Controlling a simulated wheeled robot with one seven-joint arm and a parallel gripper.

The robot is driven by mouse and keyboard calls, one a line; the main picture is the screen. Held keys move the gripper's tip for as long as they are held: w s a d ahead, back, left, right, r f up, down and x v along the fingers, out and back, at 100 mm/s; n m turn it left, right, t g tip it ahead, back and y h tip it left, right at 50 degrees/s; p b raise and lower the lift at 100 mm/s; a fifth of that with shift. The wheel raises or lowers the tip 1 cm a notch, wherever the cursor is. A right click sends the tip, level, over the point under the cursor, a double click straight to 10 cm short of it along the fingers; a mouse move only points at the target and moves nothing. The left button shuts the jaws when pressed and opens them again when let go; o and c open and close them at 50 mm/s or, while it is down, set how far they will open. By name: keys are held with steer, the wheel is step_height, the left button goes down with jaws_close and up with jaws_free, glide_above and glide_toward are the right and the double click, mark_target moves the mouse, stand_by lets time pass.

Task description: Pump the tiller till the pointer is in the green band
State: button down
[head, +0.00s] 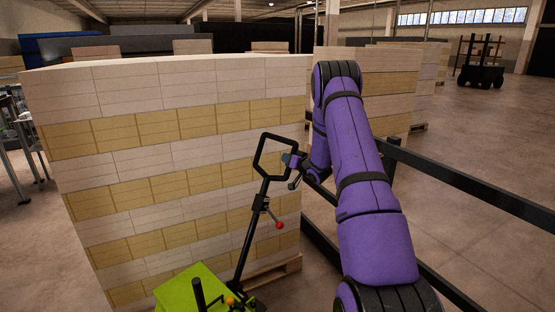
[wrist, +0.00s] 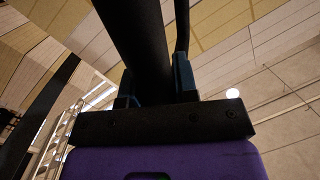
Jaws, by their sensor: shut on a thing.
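The black tiller (head: 250,232) rises at a tilt from the lime-green pallet truck (head: 180,291) and ends in an angular loop handle. A red ball knob (head: 279,225) sticks out from its shaft. My gripper (head: 291,160) is at the right side of the loop in the head view, shut on the tiller's handle. In the wrist view, my gripper's dark fingers (wrist: 155,82) stand on either side of a thick black bar of the tiller (wrist: 138,35). I cannot make out a pointer or a green band in either view.
A tall stack of white and yellow reams (head: 165,150) on a wooden pallet stands right behind the tiller. A black rail (head: 470,185) runs along the right, close to my purple arm. Open concrete floor (head: 480,130) lies beyond it, with more stacks at the back.

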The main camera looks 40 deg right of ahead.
steer(key=shift+w+d+f, duration=0.15)
steer(key=shift+d+f, duration=0.25)
steer(key=shift+d, duration=0.4)
steer(key=c, duration=0.9)
jaws_free()
steer(key=s, duration=0.7)
steer(key=s+r, duration=0.1)
steer(key=s, duration=0.2)
steer(key=shift+s+a, duration=0.35)
steer(key=shift+s, duration=0.05)
